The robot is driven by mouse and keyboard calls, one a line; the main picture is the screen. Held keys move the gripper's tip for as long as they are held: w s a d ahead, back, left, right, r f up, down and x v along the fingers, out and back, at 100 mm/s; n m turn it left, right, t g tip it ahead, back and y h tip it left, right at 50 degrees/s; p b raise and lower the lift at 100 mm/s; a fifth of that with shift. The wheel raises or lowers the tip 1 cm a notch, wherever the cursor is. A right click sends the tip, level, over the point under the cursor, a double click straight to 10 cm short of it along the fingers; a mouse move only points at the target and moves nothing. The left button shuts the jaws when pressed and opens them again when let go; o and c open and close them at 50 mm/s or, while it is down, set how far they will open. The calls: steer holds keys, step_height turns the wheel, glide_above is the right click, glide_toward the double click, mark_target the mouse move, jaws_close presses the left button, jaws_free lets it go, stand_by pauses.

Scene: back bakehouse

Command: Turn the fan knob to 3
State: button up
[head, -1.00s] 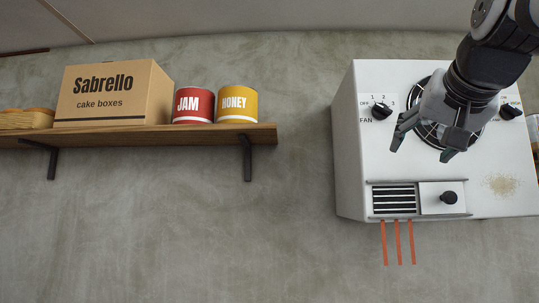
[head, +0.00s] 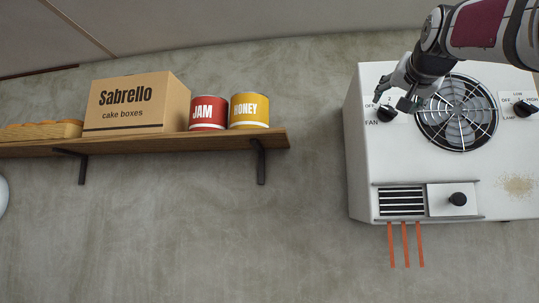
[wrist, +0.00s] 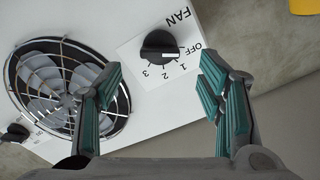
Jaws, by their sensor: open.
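The fan knob (head: 387,114) is a round black dial on the upper left of a white wall unit (head: 362,165), under the gripper in the head view. In the wrist view the knob (wrist: 158,46) shows with FAN, OFF, 1, 2 and 3 printed around it. Its white mark points to the OFF and 1 side; I cannot tell exactly which. My gripper (head: 392,98) is open and empty, close to the knob. In the wrist view its green-padded fingers (wrist: 160,82) are spread apart, with the knob beyond the gap and apart from both pads.
A round fan grille (head: 457,112) is right of the knob. A lamp knob (head: 524,108) sits at the far right. Below are a vent (head: 401,201) with orange streamers and a panel with a black knob (head: 458,199). A shelf (head: 215,140) holds a box and tins.

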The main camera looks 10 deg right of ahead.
mark_target(389, 110)
steer(key=shift+p+x, duration=0.3)
steer(key=shift+x, duration=2.2)
steer(key=c, duration=1.1)
